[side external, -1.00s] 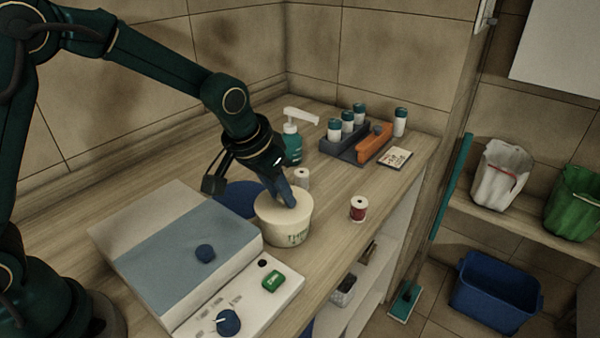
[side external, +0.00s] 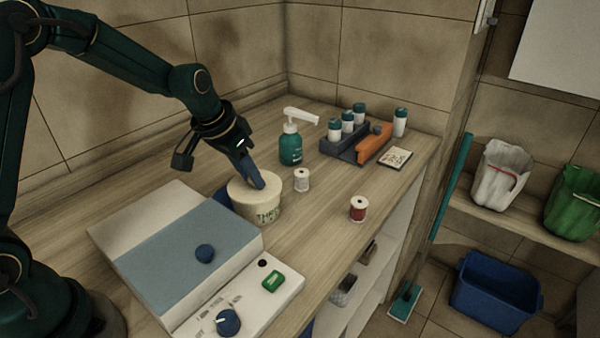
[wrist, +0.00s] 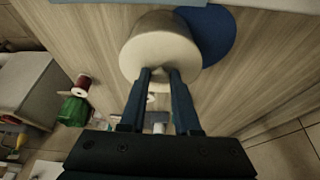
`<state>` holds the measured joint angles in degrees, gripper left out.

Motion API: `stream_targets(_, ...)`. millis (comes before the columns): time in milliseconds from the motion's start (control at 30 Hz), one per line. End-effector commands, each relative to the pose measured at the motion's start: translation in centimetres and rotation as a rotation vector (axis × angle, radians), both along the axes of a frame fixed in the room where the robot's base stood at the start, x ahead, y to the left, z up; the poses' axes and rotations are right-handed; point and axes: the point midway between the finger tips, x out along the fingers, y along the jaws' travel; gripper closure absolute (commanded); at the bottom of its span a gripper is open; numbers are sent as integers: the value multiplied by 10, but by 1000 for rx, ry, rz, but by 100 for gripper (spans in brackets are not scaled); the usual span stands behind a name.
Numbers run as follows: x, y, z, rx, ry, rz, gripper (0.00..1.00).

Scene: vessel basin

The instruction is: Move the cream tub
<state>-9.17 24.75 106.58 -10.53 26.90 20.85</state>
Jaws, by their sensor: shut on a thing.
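The cream tub (side external: 258,208) has green lettering on its side and stands over or on the blue round mat (side external: 222,195) behind the scale-like box. My gripper (side external: 258,184) reaches down to the top of the tub and is shut on it. The blue mat (wrist: 212,32) shows beside the tub there. I cannot tell whether the tub's base touches the surface.
A white and blue box with knobs (side external: 190,245) sits in front. A white spool (side external: 302,180), a red spool (side external: 358,209) and a teal pump bottle (side external: 290,146) stand to the right. A rack of vials (side external: 345,140) is at the back. The counter's right front is clear.

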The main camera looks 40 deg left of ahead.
Motion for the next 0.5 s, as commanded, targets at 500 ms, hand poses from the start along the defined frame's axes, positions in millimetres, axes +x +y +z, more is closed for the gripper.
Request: stream_targets(500,0,50,-5,0,17,1,100)
